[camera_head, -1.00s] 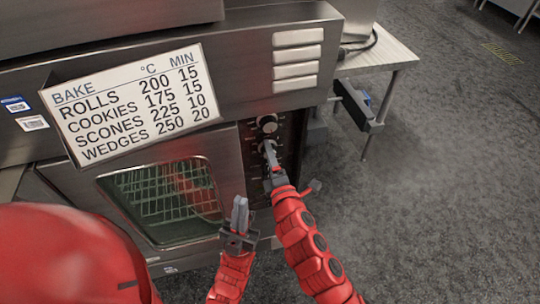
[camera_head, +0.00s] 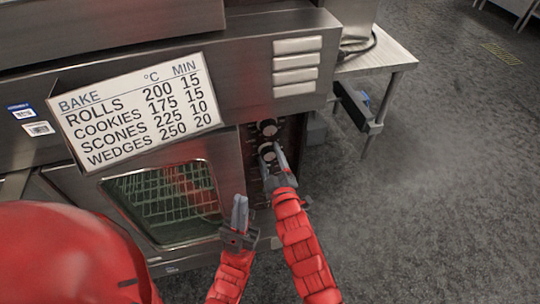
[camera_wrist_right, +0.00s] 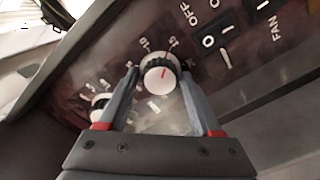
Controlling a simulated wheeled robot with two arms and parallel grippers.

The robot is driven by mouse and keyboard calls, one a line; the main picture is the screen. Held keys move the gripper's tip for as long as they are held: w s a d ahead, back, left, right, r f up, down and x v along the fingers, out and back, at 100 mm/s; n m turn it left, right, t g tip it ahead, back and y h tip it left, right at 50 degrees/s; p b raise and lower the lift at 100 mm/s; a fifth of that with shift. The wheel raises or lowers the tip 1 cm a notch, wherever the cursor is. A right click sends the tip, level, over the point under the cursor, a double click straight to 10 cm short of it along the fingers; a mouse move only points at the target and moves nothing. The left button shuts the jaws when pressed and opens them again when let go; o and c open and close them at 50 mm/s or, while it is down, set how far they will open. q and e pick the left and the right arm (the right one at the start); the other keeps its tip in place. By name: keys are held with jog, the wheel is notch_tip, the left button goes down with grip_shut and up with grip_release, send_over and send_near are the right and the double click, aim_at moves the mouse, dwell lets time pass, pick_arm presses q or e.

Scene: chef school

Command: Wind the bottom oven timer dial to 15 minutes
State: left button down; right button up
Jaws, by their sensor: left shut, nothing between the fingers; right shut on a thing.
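My right gripper (camera_head: 276,154) is shut on a round timer dial (camera_head: 266,151), the lower of two dials I can make out on the oven's dark side panel. In the right wrist view, the right gripper's fingers (camera_wrist_right: 158,78) stand on either side of this pale dial (camera_wrist_right: 160,74). Its red mark points up and slightly right, roughly toward the printed 15; the exact setting is hard to tell. Part of the dial's scale is hidden by the fingers. My left gripper (camera_head: 240,203) is shut and empty, in front of the panel's lower left edge.
Another dial (camera_head: 267,127) sits just above the held one. In the wrist view, a second dial (camera_wrist_right: 100,103) is partly behind a finger, and switches (camera_wrist_right: 217,42) lie at upper right. A bake chart (camera_head: 130,110) hangs above the oven window (camera_head: 165,200). Floor at right is open.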

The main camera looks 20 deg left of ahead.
jog(key=shift+m, duration=0.7)
jog(key=o, duration=1.2)
jog(key=shift+c, duration=0.2)
jog(key=p+v, duration=0.1)
jog(key=v, duration=1.6)
jog(key=shift+s+d, duration=0.2)
